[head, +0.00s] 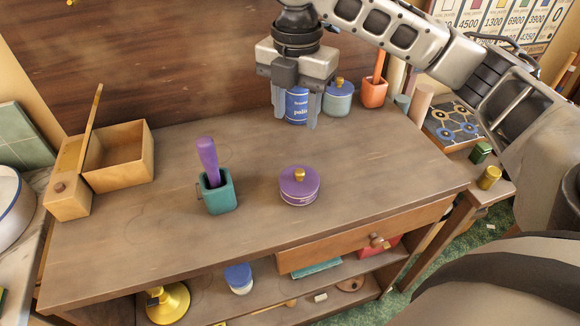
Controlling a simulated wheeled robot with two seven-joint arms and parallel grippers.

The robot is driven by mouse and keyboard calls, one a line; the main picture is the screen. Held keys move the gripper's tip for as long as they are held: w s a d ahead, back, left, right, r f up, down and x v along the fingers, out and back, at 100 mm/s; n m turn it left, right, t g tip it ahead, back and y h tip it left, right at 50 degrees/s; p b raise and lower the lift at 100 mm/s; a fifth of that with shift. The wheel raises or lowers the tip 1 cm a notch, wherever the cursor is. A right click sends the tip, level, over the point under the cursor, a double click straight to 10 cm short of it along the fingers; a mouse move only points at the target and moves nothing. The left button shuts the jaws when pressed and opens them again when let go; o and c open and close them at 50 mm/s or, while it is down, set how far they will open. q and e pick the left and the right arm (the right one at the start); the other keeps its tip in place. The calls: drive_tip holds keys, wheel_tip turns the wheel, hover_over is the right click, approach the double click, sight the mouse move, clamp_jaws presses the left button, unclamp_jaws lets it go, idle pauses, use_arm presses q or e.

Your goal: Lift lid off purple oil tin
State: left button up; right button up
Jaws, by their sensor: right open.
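The purple oil tin (299,193) stands upright on the middle of the wooden table. My left gripper is out of view.
A teal pot (221,198) with a purple-handled tool stands left of the tin. An open wooden box (122,163) is at the left. A blue-grey lidded jar (338,101) and an orange pot (374,93) stand at the back. The tabletop around the tin is clear.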

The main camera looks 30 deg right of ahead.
hover_over(299, 172)
drive_tip(key=f, duration=0.8)
drive_tip(key=shift+w+a+f, duration=0.15)
drive_tip(key=shift+w+f, duration=0.05)
drive_tip(key=shift+f, duration=0.15)
drive_tip(key=shift+s+d+f, duration=0.1)
drive_tip(key=shift+f, duration=1.25)
drive_tip(key=shift+s+d+f, duration=0.1)
drive_tip(key=shift+f, duration=1.2)
clamp_jaws()
